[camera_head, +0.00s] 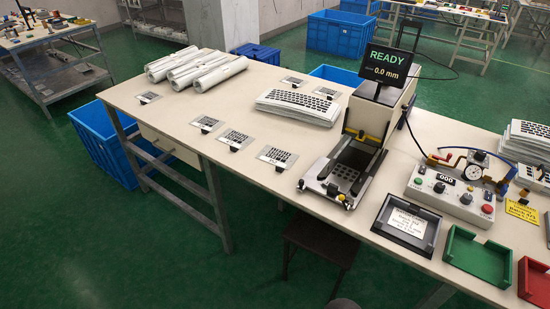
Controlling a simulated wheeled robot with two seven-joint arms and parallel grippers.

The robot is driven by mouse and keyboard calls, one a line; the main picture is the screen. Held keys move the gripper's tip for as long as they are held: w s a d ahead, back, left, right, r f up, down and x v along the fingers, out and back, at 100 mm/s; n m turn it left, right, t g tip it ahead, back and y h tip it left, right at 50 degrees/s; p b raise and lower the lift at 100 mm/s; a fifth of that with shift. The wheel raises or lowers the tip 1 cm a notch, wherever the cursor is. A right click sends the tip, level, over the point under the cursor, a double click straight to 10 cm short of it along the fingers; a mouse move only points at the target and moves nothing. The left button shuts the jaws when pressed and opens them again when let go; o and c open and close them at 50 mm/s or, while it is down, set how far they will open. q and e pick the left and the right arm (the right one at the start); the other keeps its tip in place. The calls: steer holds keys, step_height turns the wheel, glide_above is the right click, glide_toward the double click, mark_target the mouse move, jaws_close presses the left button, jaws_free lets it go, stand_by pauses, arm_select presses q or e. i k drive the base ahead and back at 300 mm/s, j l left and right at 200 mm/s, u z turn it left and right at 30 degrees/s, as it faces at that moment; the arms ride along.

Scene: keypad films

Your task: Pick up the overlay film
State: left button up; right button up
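Several small flat overlay films with dark key grids and a small black tab lie apart on the table (225,95). One film (277,156) lies nearest the press, with others to its left (236,138) (206,122) and one at the far left (149,97). Two more lie further back, one behind the sheet stack (292,81) and one to its right (327,92). I cannot tell which one is the task's film. Neither of my grippers is in view.
A press (360,140) with a READY 0.0 mm screen (386,64) stands mid-table. White rolls (195,68) and a sheet stack (298,106) lie behind. A control box (450,192), black framed tray (406,221), green tray (476,262) and red tray (536,283) sit right.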

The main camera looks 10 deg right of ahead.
mark_target(281, 159)
steer(key=z, duration=0.35)
steer(key=i+j+z, duration=0.15)
steer(key=j+z, duration=0.3)
steer(key=i+j+z, duration=0.15)
steer(key=j+z, duration=0.15)
steer(key=z, duration=0.2)
steer(key=j+z, duration=0.45)
